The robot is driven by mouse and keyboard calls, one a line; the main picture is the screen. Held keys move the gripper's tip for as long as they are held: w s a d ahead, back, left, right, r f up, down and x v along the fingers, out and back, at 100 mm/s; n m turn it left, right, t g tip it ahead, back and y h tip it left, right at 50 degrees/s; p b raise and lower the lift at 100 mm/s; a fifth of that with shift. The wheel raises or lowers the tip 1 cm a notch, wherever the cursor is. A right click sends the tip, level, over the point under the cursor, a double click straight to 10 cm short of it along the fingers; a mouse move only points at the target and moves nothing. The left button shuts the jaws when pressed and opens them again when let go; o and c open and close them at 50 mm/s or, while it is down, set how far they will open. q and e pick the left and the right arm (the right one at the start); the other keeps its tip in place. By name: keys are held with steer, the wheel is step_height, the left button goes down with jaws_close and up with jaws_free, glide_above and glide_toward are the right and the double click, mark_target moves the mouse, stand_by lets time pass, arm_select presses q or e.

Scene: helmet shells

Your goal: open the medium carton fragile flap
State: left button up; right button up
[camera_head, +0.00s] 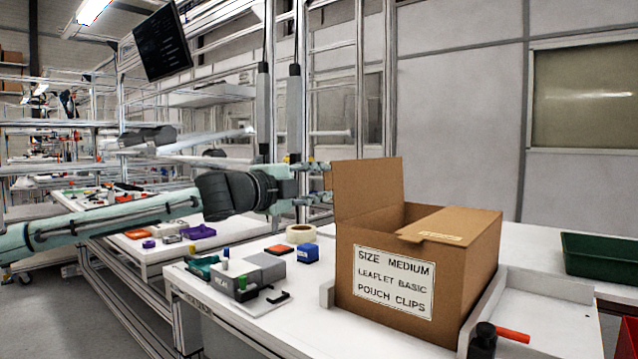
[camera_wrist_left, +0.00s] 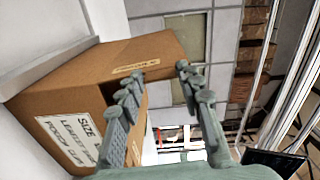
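The brown carton (camera_head: 455,262) stands on the white bench, its front label reading "SIZE MEDIUM". A dark gap shows between the flaps. My left gripper (camera_head: 318,182) is open at the outer, left side of the upright flap. In the left wrist view its fingers (camera_wrist_left: 160,78) are apart, with nothing clearly held; contact is unclear. My right gripper is out of view.
A grey block device (camera_head: 250,272), a blue box (camera_head: 308,252) and a tape roll (camera_head: 300,233) lie left of the carton. A green bin (camera_head: 600,255) stands farther right.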

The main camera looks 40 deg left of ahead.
arm_select(q)
steer(key=o, duration=0.3)
steer(key=s, duration=1.2)
steer(key=shift+a, duration=0.2)
stand_by(0.4)
